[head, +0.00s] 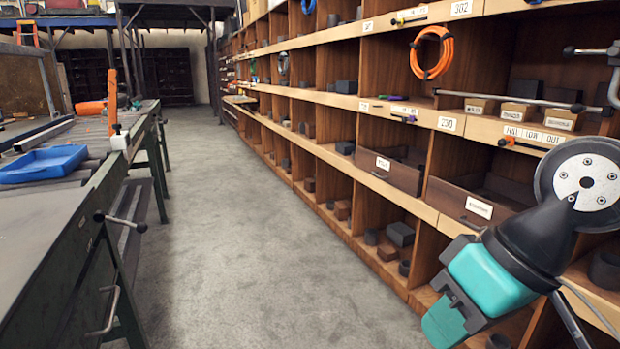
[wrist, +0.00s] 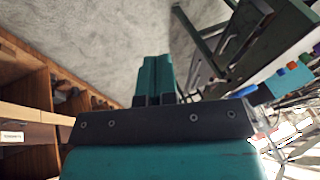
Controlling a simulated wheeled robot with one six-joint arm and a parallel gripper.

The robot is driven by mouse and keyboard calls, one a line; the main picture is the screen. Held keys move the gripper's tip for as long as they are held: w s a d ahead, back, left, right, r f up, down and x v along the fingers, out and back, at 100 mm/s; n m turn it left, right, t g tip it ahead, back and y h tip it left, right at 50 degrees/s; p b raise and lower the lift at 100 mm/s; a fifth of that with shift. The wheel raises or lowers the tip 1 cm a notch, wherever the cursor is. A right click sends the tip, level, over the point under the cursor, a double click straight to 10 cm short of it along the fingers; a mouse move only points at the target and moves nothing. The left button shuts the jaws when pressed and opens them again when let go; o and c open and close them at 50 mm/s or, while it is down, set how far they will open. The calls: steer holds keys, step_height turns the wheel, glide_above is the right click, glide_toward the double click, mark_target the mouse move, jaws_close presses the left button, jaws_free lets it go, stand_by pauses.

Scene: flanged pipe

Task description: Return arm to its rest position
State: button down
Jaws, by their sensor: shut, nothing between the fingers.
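My gripper (head: 443,326) shows at the lower right of the head view, teal and black, in front of the wooden shelving. It points down and to the left, toward the aisle. In the wrist view my gripper (wrist: 157,62) has its two teal fingers side by side, with nothing held between them. Bare concrete floor lies beyond the fingertips. My arm behind the gripper is partly cut off by the right edge of the head view.
Wooden shelving (head: 350,182) with bins and blocks runs along the right, close to my gripper. A workbench (head: 50,230) with a blue tray (head: 42,164) stands at left. The concrete aisle (head: 235,230) between them is clear. An orange hose coil (head: 431,53) hangs on the shelving.

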steer(key=s+f+n+g+h, duration=0.1)
steer(key=s+n, duration=0.1)
steer(key=s, duration=0.2)
step_height(320, 180, up, 17)
steer(key=d+p, duration=0.1)
steer(key=p, duration=1.6)
steer(key=shift+s, duration=0.3)
steer(key=shift+d, duration=0.1)
